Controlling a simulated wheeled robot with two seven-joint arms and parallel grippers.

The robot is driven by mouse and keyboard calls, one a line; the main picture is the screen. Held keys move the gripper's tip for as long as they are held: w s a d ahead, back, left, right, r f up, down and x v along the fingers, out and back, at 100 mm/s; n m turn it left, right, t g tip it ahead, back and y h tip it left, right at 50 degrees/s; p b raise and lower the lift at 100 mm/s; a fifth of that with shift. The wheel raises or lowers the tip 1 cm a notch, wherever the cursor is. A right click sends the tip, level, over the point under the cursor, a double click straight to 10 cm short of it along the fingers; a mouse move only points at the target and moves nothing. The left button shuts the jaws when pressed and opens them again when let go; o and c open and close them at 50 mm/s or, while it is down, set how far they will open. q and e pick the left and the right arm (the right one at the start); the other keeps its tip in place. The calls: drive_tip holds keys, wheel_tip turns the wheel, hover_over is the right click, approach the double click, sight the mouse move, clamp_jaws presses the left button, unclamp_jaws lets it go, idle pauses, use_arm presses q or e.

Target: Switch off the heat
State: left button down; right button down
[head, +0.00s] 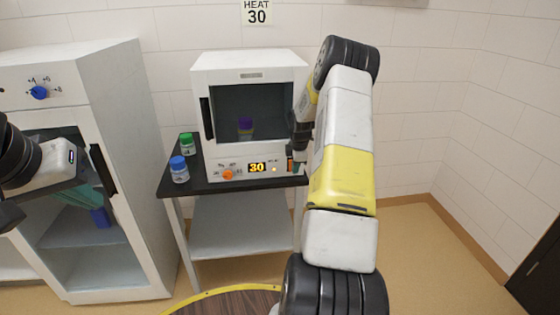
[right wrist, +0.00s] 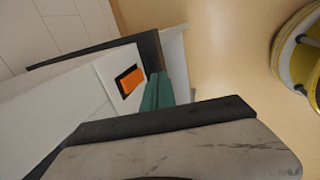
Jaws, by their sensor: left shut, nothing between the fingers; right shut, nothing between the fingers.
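The white heater (head: 250,62) stands on a small black-topped table, its dark window shut over a purple-capped vial (head: 245,124). Its front panel has an orange knob (head: 227,174), a display (head: 257,168) reading 30 and a small orange light (head: 274,169). An orange rocker switch in a black frame shows in the right wrist view (right wrist: 130,81). My right gripper (right wrist: 157,92) is shut and empty, its teal fingertips just beside the switch; I cannot tell if they touch. My left gripper (head: 82,194) is shut and empty in front of the left cabinet.
A green-capped vial (head: 187,145) and a blue-capped vial (head: 179,170) stand on the table (head: 205,188) left of the heater. A white cabinet (head: 125,75) with a blue knob (head: 39,92) is at left. A wall sign (head: 257,12) reads HEAT 30. Floor at right is clear.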

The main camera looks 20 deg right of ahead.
drive_tip(key=v, duration=1)
drive_tip(key=shift+s, duration=0.15)
